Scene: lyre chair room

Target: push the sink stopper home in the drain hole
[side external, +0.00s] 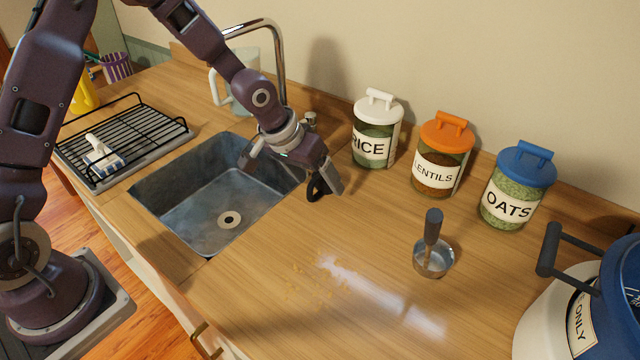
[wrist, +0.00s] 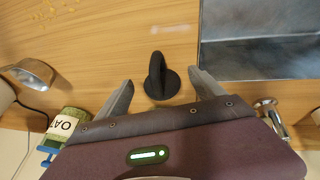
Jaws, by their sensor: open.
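The sink stopper (wrist: 162,83) is black, with a flat round base and an upright loop handle. It stands on the wooden counter beside the sink; in the side external view it (side external: 314,188) is partly hidden by my gripper (side external: 292,172). In the wrist view my gripper (wrist: 161,78) is open, with one finger on each side of the stopper and visible gaps to both. The drain hole (side external: 230,219) is a dark opening in a pale ring on the floor of the grey metal sink (side external: 196,226). The drain hole is uncovered.
Rice (side external: 377,132), lentils (side external: 442,155) and oats (side external: 517,188) jars line the wall. A metal cup with a dark handle (side external: 433,257) and crumbs (side external: 318,284) are on the counter. A faucet (side external: 281,60) rises behind the sink; a black rack (side external: 125,140) lies left of it.

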